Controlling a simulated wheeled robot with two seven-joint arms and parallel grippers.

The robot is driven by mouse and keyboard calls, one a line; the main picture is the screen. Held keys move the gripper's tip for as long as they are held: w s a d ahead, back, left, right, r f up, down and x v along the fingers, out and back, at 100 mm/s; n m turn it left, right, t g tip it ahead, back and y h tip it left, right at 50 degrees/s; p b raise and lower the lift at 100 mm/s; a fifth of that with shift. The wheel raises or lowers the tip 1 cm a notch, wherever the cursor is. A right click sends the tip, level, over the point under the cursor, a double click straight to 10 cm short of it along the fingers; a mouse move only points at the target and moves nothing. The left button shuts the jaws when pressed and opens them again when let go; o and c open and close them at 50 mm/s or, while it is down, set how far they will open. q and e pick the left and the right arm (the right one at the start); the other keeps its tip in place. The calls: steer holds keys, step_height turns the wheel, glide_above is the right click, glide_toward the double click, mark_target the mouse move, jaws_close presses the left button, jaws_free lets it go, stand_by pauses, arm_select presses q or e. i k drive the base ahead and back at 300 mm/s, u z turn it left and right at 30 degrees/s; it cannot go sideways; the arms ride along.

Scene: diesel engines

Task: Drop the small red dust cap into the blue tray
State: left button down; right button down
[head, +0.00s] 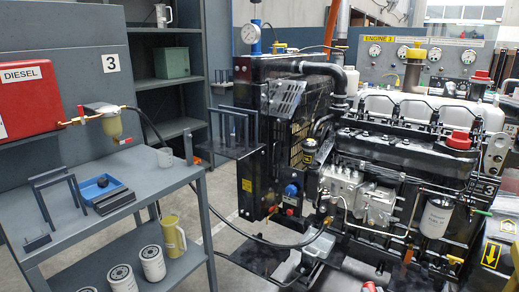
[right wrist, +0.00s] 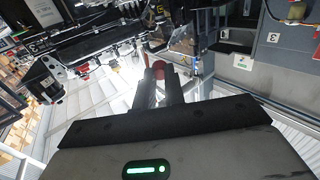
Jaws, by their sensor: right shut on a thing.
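In the head view, a small red piece that looks like the cap (head: 370,287) shows at the bottom edge, in front of the engine and far right of the tray. The gripper is mostly cut off there. My left gripper is not in view.
The engine (head: 400,165) and a hose fill the middle and right.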

mark_target(84, 192)
steer(key=u, duration=0.85)
steer(key=i, duration=1.25)
steer(key=u, duration=0.9)
